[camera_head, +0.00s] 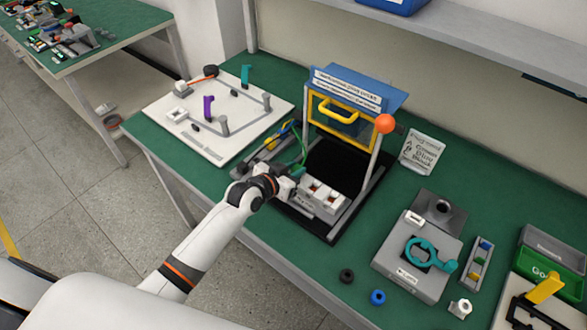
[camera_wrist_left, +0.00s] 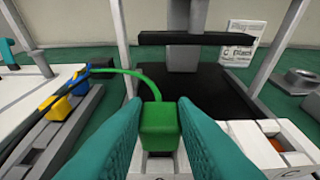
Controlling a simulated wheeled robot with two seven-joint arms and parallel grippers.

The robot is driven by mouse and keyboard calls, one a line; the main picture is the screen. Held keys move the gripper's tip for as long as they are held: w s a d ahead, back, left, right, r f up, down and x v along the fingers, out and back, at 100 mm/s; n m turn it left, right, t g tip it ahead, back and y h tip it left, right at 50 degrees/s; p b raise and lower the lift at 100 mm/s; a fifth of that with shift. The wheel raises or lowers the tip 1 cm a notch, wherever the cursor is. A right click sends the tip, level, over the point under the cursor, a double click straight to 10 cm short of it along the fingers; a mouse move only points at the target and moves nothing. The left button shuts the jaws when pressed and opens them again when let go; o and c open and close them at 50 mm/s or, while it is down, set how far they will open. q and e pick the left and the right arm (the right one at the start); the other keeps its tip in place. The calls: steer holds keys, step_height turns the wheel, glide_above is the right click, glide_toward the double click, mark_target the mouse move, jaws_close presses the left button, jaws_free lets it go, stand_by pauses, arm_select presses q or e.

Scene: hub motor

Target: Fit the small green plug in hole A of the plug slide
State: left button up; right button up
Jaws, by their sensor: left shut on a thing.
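My left gripper (camera_wrist_left: 160,135) is shut on the small green plug (camera_wrist_left: 160,122), held upright between its teal fingers. In the head view the gripper (camera_head: 294,174) is at the left end of the white plug slide (camera_head: 326,196). The slide also shows in the wrist view (camera_wrist_left: 250,135), with square openings; orange-red shows in one at right. The plug is over or at the slide's left opening. Its lower end is hidden, so I cannot tell whether it is inside. A green cable (camera_wrist_left: 135,72) arcs left from the plug. My right gripper is not in view.
A grey rack (camera_wrist_left: 50,128) at left holds a yellow plug (camera_wrist_left: 58,108) and a blue plug (camera_wrist_left: 80,88). A frame with a yellow-edged door (camera_head: 333,120) and orange ball (camera_head: 385,123) stands behind the slide. A white cable board (camera_head: 235,145) lies left.

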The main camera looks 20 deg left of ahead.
arm_select(q)
steer(key=shift+f, duration=0.1)
steer(key=o, duration=1)
steer(key=shift+o, duration=0.2)
steer(key=v, duration=1.2)
steer(key=shift+b, duration=0.45)
steer(key=shift+f, duration=0.1)
